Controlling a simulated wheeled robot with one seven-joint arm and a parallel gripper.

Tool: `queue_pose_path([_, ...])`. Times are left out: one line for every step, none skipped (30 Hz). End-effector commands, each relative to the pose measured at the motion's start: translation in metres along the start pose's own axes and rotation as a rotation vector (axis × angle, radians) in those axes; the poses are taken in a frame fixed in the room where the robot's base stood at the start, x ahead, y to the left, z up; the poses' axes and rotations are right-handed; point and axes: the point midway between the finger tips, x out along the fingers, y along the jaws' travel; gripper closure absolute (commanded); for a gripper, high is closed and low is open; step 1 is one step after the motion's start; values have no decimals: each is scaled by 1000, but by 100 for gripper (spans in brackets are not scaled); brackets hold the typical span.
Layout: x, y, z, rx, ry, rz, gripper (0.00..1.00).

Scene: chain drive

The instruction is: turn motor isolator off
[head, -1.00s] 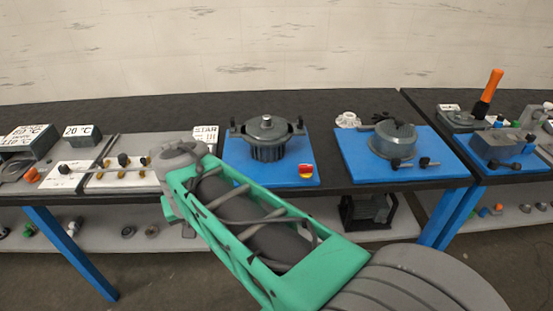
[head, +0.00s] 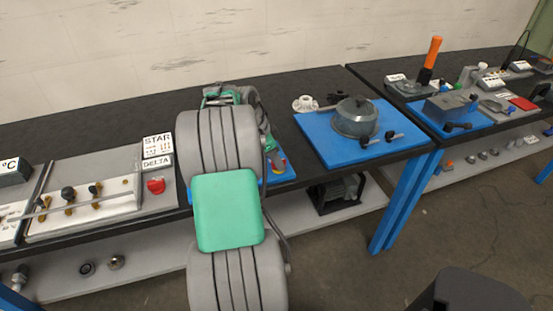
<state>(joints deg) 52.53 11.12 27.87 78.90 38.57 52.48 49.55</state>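The round grey housing on that plate is hidden behind my arm. My arm reaches over the bench edge with its far end bent down just left of the switch. My gripper is hidden behind the arm links, so I cannot see its fingers.
A red knob (head: 156,186) sits below the STAR and DELTA signs (head: 157,150) on a grey panel left of my arm. Another blue plate (head: 316,127) with a grey round housing (head: 356,115) stands to the right. Bare dark bench top lies behind.

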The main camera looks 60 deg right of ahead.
Motion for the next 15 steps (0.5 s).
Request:
queue_pose_path([2, 0, 0, 0, 0, 0, 62])
queue_pose_path([3, 0, 0, 0, 0, -1, 62])
queue_pose_path([3, 0, 0, -1, 0, -1, 62])
queue_pose_path([3, 0, 0, 0, 0, -1, 62])
queue_pose_path([3, 0, 0, 0, 0, -1, 62])
queue_pose_path([3, 0, 0, 0, 0, -1, 62])
queue_pose_path([3, 0, -1, 0, 0, -1, 62])
queue_pose_path([3, 0, -1, 0, 0, -1, 63])
queue_pose_path([3, 0, -1, 0, 0, -1, 67])
queue_pose_path([3, 0, -1, 0, 0, 0, 69])
queue_pose_path([3, 0, -1, 0, 0, 0, 72])
queue_pose_path([3, 0, -1, 0, 0, 0, 75])
queue_pose_path([3, 0, -1, 0, 0, 0, 77])
queue_pose_path([3, 0, -1, 1, 0, 0, 80])
queue_pose_path([3, 0, -1, 1, 0, 0, 83])
